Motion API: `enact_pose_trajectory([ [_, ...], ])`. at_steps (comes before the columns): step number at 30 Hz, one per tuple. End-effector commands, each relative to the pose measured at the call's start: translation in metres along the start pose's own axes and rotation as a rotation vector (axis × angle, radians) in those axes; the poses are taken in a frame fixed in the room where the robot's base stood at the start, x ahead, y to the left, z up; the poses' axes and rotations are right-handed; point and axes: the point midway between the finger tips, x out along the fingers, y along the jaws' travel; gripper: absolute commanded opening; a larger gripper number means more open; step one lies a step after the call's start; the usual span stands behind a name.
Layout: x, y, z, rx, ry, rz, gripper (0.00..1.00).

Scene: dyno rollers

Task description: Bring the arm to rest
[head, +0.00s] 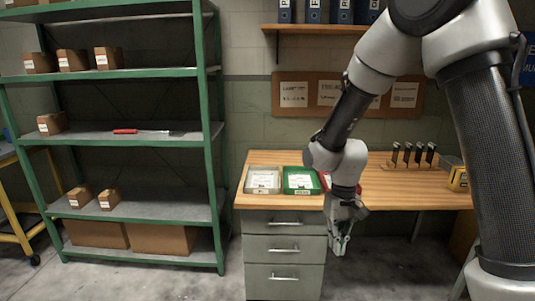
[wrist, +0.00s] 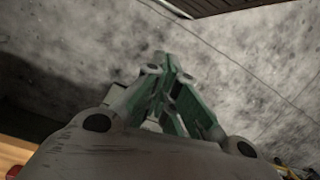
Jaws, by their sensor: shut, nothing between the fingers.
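My gripper (head: 340,243) hangs at the end of my arm in the head view, pointing down in front of the desk's front edge, just right of the drawers. In the wrist view my gripper (wrist: 168,58) has its green-sided fingers together and holds nothing. Grey concrete floor shows beyond the fingertips. My arm reaches in from the upper right and bends down over the desk. Part of the desk and a red tray behind my wrist are hidden by the arm.
Grey drawers (head: 284,252) stand left of my gripper. A green shelf rack (head: 140,134) with several boxes stands left. Floor between is clear.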

Motion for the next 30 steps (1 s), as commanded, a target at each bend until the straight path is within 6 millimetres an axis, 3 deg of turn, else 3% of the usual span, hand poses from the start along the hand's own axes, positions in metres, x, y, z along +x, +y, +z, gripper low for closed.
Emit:
enact_pose_trajectory([
  [1, -0.025, 0.013, 0.018, -0.017, 0.008, 0.002, 0.00],
  [6, -0.088, 0.054, 0.085, -0.056, 0.030, 0.024, 0.00],
  [12, -0.137, 0.093, 0.156, -0.013, 0.145, 0.051, 0.00],
  [15, -0.156, 0.107, 0.181, 0.028, 0.253, 0.062, 0.00],
  [24, -0.202, 0.127, 0.221, 0.140, 0.522, 0.078, 0.00],
  [30, -0.207, 0.131, 0.226, 0.165, 0.550, 0.082, 0.00],
])
